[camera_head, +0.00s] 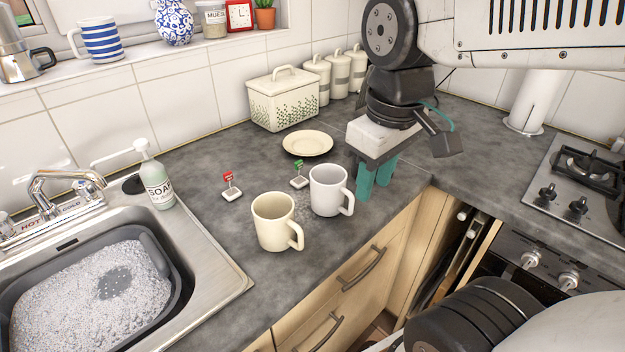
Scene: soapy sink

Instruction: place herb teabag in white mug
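A white mug (328,190) stands upright near the counter's front edge, its handle to the right. A cream mug (275,222) stands to its left and nearer. A teabag with a green tag (298,176) lies just left of and behind the white mug. A teabag with a red tag (231,189) lies farther left; the tag writing is too small to read. My gripper (372,184), with teal fingers pointing down, is to the right of the white mug, apart from the teabags. I see nothing in it, but the gap between its fingers is hard to judge.
A cream plate (307,143) lies behind the teabags. A bread bin (283,98) and canisters (337,75) line the wall. A soap bottle (155,180) and sink with a sudsy grey basin (176,291) are left. A hob (585,180) is right. Counter between soap and teabags is clear.

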